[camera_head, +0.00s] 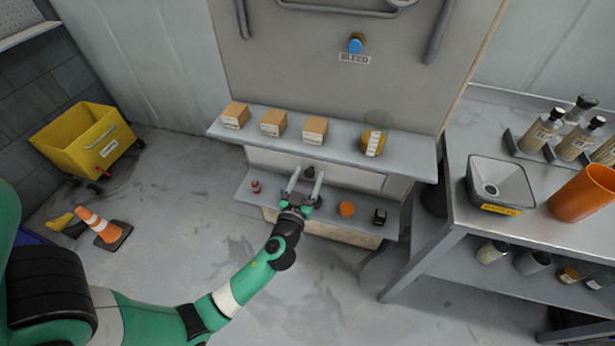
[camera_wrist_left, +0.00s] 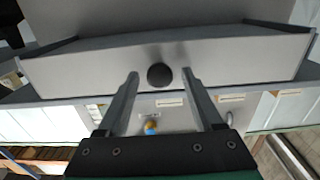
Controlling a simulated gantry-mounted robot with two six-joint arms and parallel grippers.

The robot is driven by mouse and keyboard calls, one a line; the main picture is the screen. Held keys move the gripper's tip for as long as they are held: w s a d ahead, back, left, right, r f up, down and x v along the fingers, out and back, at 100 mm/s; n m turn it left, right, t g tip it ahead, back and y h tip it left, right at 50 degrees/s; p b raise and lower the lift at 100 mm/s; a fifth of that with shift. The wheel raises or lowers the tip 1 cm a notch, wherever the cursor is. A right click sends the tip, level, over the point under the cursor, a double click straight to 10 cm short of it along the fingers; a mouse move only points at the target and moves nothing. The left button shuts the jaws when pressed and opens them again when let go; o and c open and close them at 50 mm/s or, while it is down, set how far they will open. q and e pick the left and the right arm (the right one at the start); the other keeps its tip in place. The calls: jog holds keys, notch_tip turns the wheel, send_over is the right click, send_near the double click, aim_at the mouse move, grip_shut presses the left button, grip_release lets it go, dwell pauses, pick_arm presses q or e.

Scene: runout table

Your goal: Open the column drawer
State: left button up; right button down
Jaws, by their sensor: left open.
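The column drawer (camera_head: 352,178) has a pale front between the two shelves of the column in the head view. In the left wrist view its front (camera_wrist_left: 240,62) is a wide grey panel with a round dark knob (camera_wrist_left: 160,75) at its middle. The knob also shows small in the head view (camera_head: 309,171). My left gripper (camera_head: 306,175) is open in front of the drawer. In the left wrist view its fingers (camera_wrist_left: 160,82) stand one on each side of the knob, with visible gaps. My right gripper is not in view.
The upper shelf (camera_head: 340,145) bears several cartons and a yellow roll. The lower shelf (camera_head: 275,203) holds a red item (camera_head: 256,186), an orange item (camera_head: 347,209) and a black item (camera_head: 380,216). A metal bench (camera_head: 460,215) stands right. A cone (camera_head: 100,228) and yellow cart (camera_head: 80,145) stand left.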

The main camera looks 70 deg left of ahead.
pick_arm(q)
grip_shut()
dwell(1.4)
